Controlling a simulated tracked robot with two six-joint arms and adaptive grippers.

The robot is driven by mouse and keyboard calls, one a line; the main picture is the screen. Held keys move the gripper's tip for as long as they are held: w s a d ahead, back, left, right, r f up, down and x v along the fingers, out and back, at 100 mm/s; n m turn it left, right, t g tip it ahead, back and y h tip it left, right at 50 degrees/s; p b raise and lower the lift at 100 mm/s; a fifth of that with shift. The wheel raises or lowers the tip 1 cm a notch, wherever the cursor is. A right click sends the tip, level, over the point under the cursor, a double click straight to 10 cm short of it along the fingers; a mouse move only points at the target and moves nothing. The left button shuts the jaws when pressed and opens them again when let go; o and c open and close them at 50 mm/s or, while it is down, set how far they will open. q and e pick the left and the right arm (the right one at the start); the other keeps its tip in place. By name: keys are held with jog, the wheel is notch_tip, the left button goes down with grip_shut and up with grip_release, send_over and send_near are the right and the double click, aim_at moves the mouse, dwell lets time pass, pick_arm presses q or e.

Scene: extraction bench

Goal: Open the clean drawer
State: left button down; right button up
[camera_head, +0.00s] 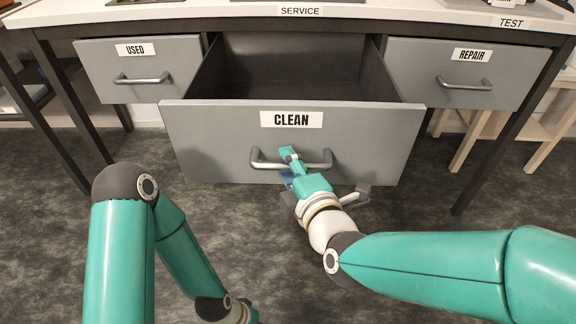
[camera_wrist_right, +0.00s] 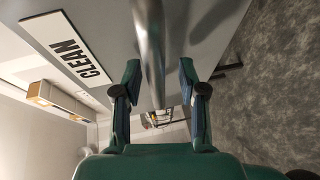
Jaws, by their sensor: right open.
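The grey clean drawer (camera_head: 380,140), with a white CLEAN label (camera_head: 291,119), is pulled out from the bench. Its inside shows dark and empty where visible. Its metal handle (camera_head: 258,161) is on the front, below the label. My right gripper (camera_head: 290,155) is at the handle's middle. In the right wrist view, my right gripper (camera_wrist_right: 160,85) is open, with its fingers on either side of the handle bar (camera_wrist_right: 149,45) and gaps to it. The CLEAN label (camera_wrist_right: 66,58) also shows there. My left arm is at the lower left; its gripper is outside the picture.
The used drawer (camera_head: 185,72) at left and the repair drawer (camera_head: 420,65) at right are shut. The bench top (camera_head: 200,12) runs above them. Dark bench legs (camera_head: 500,150) stand at both sides. The carpet floor in front is clear.

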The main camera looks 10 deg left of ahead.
jog(key=v, duration=0.7)
jog(key=shift+s+d, duration=0.15)
jog(key=shift+s, duration=0.05)
jog(key=shift+f, duration=0.1)
